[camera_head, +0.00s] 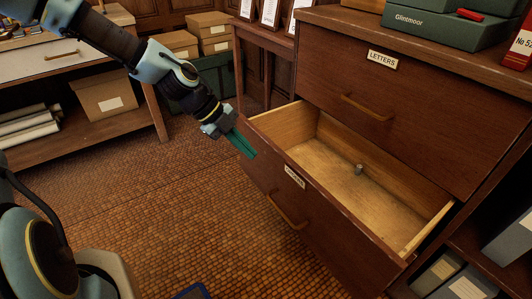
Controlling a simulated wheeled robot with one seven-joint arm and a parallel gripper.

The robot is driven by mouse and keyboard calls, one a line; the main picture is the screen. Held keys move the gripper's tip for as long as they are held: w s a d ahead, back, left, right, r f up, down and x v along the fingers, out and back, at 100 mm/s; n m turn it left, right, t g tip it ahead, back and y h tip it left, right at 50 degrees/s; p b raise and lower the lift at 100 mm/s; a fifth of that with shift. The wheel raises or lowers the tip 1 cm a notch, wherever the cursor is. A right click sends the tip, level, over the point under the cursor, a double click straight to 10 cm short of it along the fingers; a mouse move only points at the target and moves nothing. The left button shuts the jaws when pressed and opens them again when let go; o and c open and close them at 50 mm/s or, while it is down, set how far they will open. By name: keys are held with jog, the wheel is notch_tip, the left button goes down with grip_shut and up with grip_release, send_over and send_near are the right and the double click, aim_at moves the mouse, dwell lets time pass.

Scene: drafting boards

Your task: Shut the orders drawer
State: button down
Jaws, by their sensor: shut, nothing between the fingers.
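The lower drawer (320,234) is pulled well out of the dark wooden cabinet. A small label on its front (294,177) is too tilted and small to read surely. A small grey cylinder (359,169) stands on the bare drawer floor. A brown bar handle (286,212) is on the front, below the label. My gripper (251,154) is shut and empty, its green fingers pointing down and right at the left end of the drawer front. I cannot tell whether the fingertips touch it.
The drawer marked LETTERS (382,60) above is shut. Green boxes (437,22) lie on the cabinet top. A side table (262,38) with framed papers stands behind. A bench with a cardboard box (104,95) is at left. The tiled floor (180,190) before the drawer is clear.

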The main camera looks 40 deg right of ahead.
aim_at(279, 163)
jog(key=shift+s+d+f, duration=0.25)
jog(key=shift+d+f, duration=0.15)
jog(key=shift+d, duration=0.5)
jog(key=shift+s+d+f, duration=0.25)
jog(key=shift+d+f, duration=0.15)
jog(key=shift+d, duration=0.5)
jog(key=shift+s+d+f, duration=0.25)
jog(key=shift+d+f, duration=0.15)
jog(key=shift+d, duration=0.5)
jog(key=s+d+b, duration=0.1)
jog(key=d+b, duration=0.1)
jog(key=d, duration=1.9)
jog(key=shift+s, duration=0.1)
